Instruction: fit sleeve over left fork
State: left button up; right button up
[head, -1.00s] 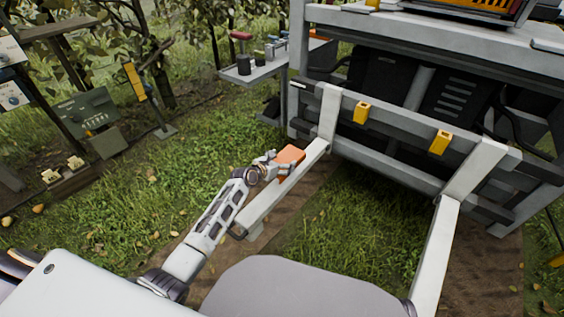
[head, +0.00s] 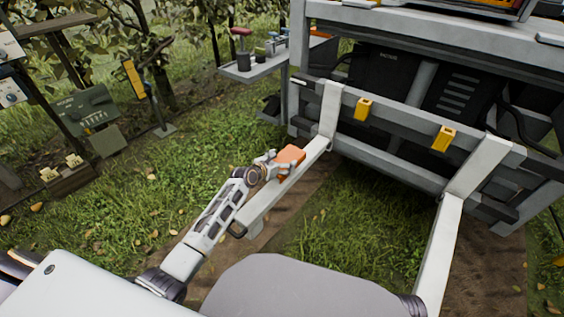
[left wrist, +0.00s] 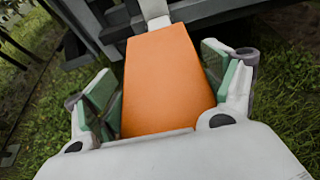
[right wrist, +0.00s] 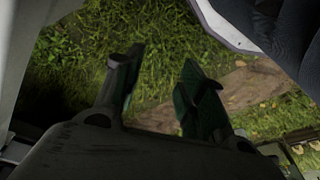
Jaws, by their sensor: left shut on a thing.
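The orange sleeve (head: 290,156) is at the left fork (head: 256,208), partway along it towards the upright. The fork shows on both sides of it in the head view. I cannot tell whether the sleeve is around the fork or against its left side. My left gripper (head: 272,166) is shut on the sleeve. In the left wrist view the sleeve (left wrist: 166,80) fills the space between the green finger pads, and a pale upright (left wrist: 154,8) shows beyond its far end. My right gripper (right wrist: 160,75) is open and empty above grass; it is out of the head view.
The right fork (head: 442,240) stands to the right, with grass between the forks. The grey carriage frame (head: 400,125) with yellow blocks (head: 444,138) is behind. A shelf with small tools (head: 256,70) is at the back. Control boards (head: 86,112) stand at the left.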

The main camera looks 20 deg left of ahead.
pick_arm(q)
jog(key=shift+f, duration=0.2)
jog(key=shift+f+b, duration=0.55)
jog(key=shift+b, duration=0.45)
jog(key=shift+f+b, duration=0.35)
jog(key=shift+b, duration=0.15)
jog(key=shift+f+b, duration=0.25)
jog(key=shift+b, duration=0.1)
pick_arm(e)
notch_tip(320, 180, up, 4)
jog(key=t, duration=0.1)
pick_arm(q)
jog(key=shift+f+b, duration=0.3)
jog(key=shift+b, duration=0.1)
jog(key=shift+f+b, duration=0.3)
jog(key=shift+b, duration=0.05)
jog(key=shift+f+b, duration=0.25)
jog(key=shift+b, duration=0.15)
jog(key=shift+f, duration=0.6)
jog(key=shift+f+b, duration=0.4)
jog(key=shift+f, duration=1.05)
pick_arm(e)
jog(key=shift+t+y, duration=0.6)
jog(key=shift+y, duration=0.3)
jog(key=a+f, duration=0.2)
jog(key=f, duration=0.1)
jog(key=a+f, duration=0.1)
jog(key=shift+w+f, duration=0.35)
jog(key=shift+w, duration=0.05)
